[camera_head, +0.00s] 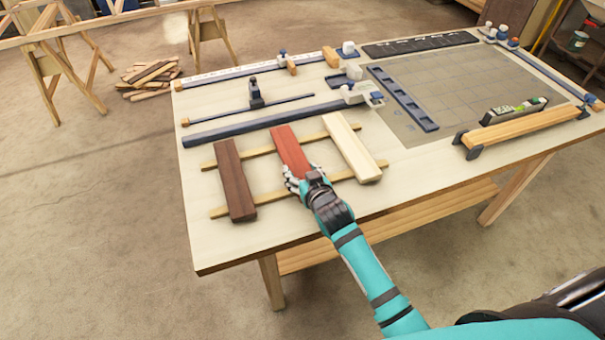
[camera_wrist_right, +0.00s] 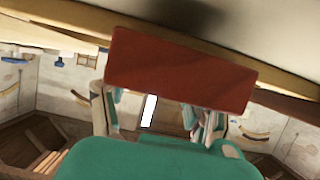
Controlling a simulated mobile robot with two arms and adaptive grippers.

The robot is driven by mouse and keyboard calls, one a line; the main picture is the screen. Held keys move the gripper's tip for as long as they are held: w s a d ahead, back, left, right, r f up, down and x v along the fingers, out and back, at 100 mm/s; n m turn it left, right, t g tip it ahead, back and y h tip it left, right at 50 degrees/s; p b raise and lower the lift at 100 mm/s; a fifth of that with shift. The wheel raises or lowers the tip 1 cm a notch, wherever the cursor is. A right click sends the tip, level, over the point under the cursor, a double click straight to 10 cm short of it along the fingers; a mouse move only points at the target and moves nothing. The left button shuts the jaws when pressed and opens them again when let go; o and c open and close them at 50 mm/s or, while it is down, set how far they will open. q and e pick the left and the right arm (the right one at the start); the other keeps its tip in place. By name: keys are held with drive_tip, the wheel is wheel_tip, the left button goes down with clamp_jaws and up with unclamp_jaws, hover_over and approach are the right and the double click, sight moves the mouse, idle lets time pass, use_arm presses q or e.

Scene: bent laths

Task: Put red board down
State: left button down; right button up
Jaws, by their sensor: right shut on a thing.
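The red board (camera_head: 290,148) lies between a dark brown board (camera_head: 234,180) and a pale board (camera_head: 351,147), across two thin laths (camera_head: 266,199) on the workbench. My right gripper (camera_head: 305,181) is shut on its near end. In the right wrist view the red board (camera_wrist_right: 180,72) fills the upper middle, with the gripper fingers (camera_wrist_right: 158,112) at its lower edge. Whether the board rests on the laths or is slightly above them I cannot tell. My left gripper is not in view.
The workbench (camera_head: 225,240) has bare room at its front left. Blue and metal bar clamps (camera_head: 265,123) lie behind the boards. A grey cutting mat (camera_head: 450,85) covers the right side, with a clamped wooden bar (camera_head: 520,127) near its front edge.

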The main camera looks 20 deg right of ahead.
drive_tip(key=shift+s+a, duration=0.15)
drive_tip(key=shift+s, duration=0.15)
drive_tip(key=o, duration=1.3)
drive_tip(key=shift+w+f, duration=0.1)
